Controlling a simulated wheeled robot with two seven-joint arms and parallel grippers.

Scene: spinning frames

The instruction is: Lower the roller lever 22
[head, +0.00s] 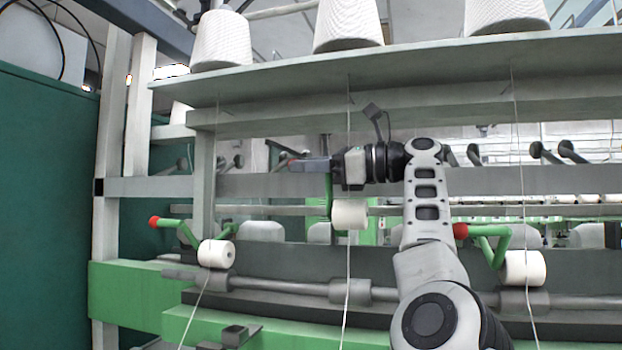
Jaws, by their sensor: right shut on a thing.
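My right gripper (308,164) reaches in from the right, pointing left, and is shut at the top of the middle roller lever (328,196). The lever's handle end is hidden by the gripper. This green lever stands upright, with its white roller (350,214) hanging to the right of it, higher than the neighbouring rollers. A thread passes down by the roller. No number shows on any lever, so I cannot read which is 22. My left gripper is not in view.
A left lever with a red knob (154,221) and a right lever with a red knob (460,231) sit lower, each with a white roller. A shelf (270,85) with yarn cones runs above my gripper. A dark shaft (310,289) runs below the rollers.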

